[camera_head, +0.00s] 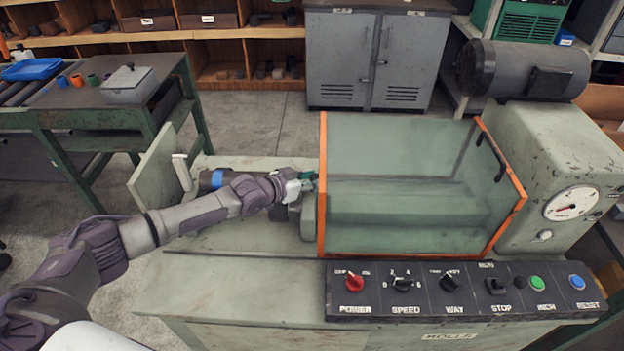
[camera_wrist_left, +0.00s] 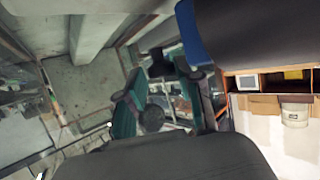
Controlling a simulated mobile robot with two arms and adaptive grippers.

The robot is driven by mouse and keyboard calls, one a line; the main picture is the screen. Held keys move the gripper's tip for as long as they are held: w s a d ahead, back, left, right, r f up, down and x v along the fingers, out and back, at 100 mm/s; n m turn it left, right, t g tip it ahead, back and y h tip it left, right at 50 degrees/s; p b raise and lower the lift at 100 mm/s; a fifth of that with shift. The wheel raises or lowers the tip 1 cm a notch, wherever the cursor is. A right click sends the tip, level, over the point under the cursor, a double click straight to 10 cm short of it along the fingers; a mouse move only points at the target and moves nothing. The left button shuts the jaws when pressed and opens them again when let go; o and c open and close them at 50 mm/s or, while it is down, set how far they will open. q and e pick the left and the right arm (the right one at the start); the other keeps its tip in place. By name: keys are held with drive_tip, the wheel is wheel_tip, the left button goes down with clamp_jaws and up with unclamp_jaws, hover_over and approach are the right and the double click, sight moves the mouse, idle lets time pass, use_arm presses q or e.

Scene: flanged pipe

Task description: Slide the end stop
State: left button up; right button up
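My left gripper (camera_head: 307,181) is at the left edge of the machine's orange-framed guard, above the bed. In the wrist view its two teal fingers (camera_wrist_left: 160,92) stand apart, with a small dark knob-like part (camera_wrist_left: 160,64) between or just beyond their tips; I cannot tell whether they touch it. A pale green upright block (camera_head: 308,216) stands on the bed just below the gripper; I cannot tell for sure whether it is the end stop. A dark cylinder with a blue band (camera_head: 217,180) lies behind my forearm and is partly hidden. My right gripper is not in view.
The clear guard (camera_head: 400,150) with its orange frame closes off the bed to the right. An upright plate (camera_head: 155,165) with a white handle stands at the bed's left end. The control panel (camera_head: 450,290) runs along the front right. A motor (camera_head: 520,70) sits at the back right.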

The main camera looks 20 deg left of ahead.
use_arm(q)
drive_tip(key=shift+d, duration=0.25)
drive_tip(key=shift+w, duration=0.1)
drive_tip(key=shift+a, duration=0.1)
drive_tip(key=shift+s, duration=0.2)
drive_tip(key=v, duration=1)
drive_tip(key=shift+s+a, duration=0.1)
drive_tip(key=shift+a, duration=0.15)
drive_tip(key=shift+s+a+r, duration=0.3)
drive_tip(key=shift+s+r, duration=0.05)
drive_tip(key=shift+s, duration=0.15)
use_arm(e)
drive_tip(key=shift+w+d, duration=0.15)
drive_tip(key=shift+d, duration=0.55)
